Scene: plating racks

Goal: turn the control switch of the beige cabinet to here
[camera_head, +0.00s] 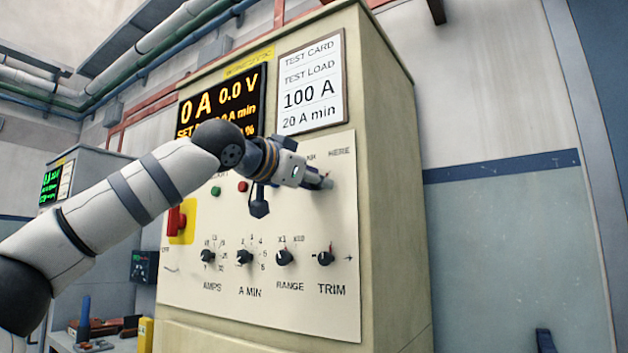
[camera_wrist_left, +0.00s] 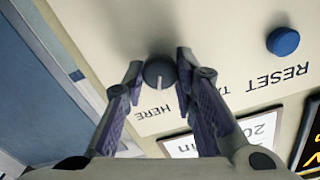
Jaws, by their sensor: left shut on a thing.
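The beige cabinet (camera_head: 387,190) fills the middle of the head view. Its control switch is a dark round knob (camera_wrist_left: 158,72) at the upper right of the panel; the wrist view shows it upside down. My left gripper (camera_head: 318,180) reaches it from the left, and its two fingers (camera_wrist_left: 160,66) are closed on the knob's sides. A pale line on the knob points down in the wrist view, roughly toward the printed HERE label (camera_wrist_left: 153,112). In the head view the gripper mostly hides the knob. My right gripper is not in view.
A blue RESET button (camera_wrist_left: 283,41) is beside the switch. Below my left arm are a red switch on a yellow plate (camera_head: 177,222) and several small knobs, one marked TRIM (camera_head: 325,258). A test card (camera_head: 312,82) and a display (camera_head: 221,103) are above.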

